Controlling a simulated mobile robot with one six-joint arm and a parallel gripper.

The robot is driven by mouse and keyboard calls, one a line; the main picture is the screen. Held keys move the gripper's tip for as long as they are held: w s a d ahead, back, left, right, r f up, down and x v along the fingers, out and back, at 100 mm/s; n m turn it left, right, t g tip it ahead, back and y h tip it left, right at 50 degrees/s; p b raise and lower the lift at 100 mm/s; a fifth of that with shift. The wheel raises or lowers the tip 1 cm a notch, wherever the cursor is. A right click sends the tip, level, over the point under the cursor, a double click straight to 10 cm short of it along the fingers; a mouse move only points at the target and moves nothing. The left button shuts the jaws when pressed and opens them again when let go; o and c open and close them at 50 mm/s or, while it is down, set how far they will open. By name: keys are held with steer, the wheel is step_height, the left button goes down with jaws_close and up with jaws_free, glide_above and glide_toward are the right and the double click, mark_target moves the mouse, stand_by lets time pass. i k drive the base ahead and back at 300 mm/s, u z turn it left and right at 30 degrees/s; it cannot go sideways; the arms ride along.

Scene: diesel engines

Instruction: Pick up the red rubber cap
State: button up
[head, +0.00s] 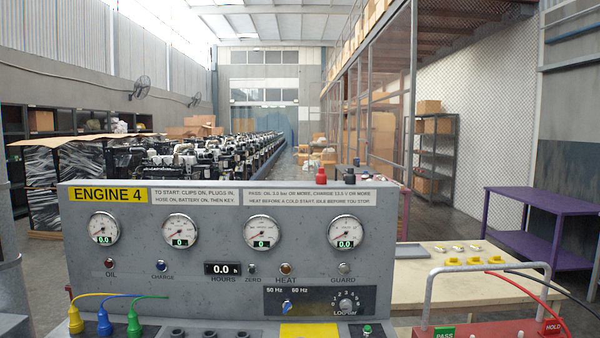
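A small red cap-like piece (328,181) shows just above the top edge of the grey engine panel (225,262), right of its middle. My gripper is not in view.
Yellow, blue and green plugs (104,322) with cables are at the panel's lower left. A pale table (410,285) at right bears yellow pieces (475,261). A red box with a grey handle (485,268) stands in front. A purple bench (540,208) is farther right.

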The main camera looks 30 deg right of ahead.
mark_target(321, 178)
steer(key=z, duration=0.45)
steer(key=i, duration=0.9)
steer(key=z, duration=0.4)
steer(key=k, duration=0.95)
steer(key=z, duration=0.15)
steer(key=i, duration=0.95)
steer(key=u, duration=0.1)
